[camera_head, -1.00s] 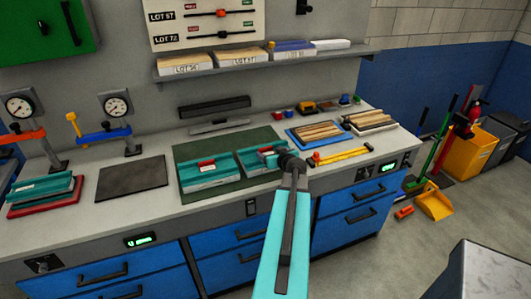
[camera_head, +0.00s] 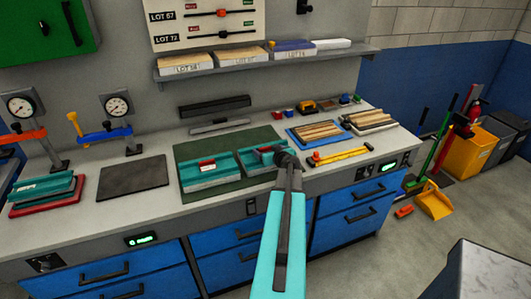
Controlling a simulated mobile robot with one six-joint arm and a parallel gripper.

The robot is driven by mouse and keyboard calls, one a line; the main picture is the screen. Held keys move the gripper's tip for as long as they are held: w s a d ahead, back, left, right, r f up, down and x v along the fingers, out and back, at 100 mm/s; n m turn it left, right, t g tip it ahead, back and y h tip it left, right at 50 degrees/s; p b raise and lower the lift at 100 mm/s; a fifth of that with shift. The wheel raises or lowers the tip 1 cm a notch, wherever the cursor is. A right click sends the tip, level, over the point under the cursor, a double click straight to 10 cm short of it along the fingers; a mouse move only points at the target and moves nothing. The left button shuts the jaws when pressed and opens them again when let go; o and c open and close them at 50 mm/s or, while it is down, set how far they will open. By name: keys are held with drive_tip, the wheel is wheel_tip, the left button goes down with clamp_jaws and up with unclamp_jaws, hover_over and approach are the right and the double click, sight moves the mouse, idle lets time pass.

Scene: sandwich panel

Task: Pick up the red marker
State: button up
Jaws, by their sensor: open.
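A small red block (camera_head: 207,164) lies on the left teal-topped panel (camera_head: 190,176) on the green mat. A second small red piece (camera_head: 265,150) shows on the right teal-topped panel (camera_head: 250,165), just left of my gripper. I cannot tell which red piece is the marker. My gripper (camera_head: 281,155) is small and dark in this view. It is over or beside the right end of the right panel, open, with nothing visibly held. My wrist hides part of that panel's right end, and contact cannot be judged.
The green mat (camera_head: 232,142) lies on the grey bench. A yellow tool (camera_head: 342,154) with a red part lies right of my arm. Behind it is a blue tray (camera_head: 293,139) with wooden strips. A dark plate (camera_head: 133,177) and gauge stands are at left. A shelf (camera_head: 290,58) overhangs the back.

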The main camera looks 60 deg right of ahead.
drive_tip(key=c, duration=1.2)
drive_tip(key=shift+o, duration=0.2)
drive_tip(key=shift+r+p, duration=0.3)
drive_tip(key=shift+p, duration=0.1)
